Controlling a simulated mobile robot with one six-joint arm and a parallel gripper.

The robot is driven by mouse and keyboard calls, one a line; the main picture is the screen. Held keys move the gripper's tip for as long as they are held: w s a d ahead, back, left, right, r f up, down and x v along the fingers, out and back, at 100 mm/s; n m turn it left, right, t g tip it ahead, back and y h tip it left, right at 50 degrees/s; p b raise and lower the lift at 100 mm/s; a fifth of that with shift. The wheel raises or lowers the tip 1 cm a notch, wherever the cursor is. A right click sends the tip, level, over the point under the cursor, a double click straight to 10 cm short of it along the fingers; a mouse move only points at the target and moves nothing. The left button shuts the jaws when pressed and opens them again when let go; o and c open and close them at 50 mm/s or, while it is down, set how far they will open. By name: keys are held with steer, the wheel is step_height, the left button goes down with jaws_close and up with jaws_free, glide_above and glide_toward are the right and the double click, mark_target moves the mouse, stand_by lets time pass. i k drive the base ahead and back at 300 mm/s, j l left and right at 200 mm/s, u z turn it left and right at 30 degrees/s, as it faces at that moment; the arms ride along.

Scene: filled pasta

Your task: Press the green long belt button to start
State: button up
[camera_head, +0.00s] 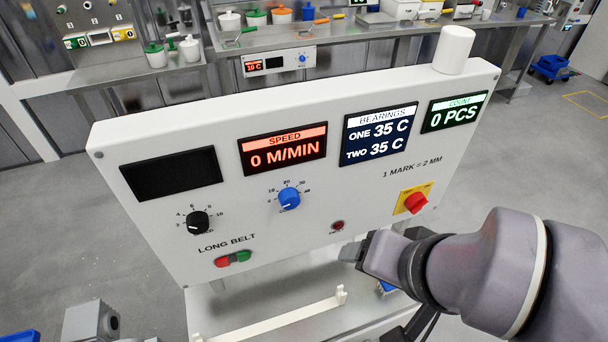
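The white control panel (270,215) stands upright in front of me. The LONG BELT label is at its lower left, with a red button (222,261) and a green button (243,256) side by side under it. My gripper (352,254) is in front of the panel's lower right part, well to the right of the green button and apart from it. Its fingers are small and seen from behind, so I cannot tell whether they are open or shut. The speed display (284,150) reads 0 M/MIN.
The panel also bears a black knob (198,222), a blue knob (289,198), a small dark red button (337,225) and a red switch on yellow (416,203). A white bar (275,318) lies below the panel. The panel face between my gripper and the green button is clear.

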mark_target(244, 256)
steer(key=k+u, duration=0.15)
steer(key=u, duration=1)
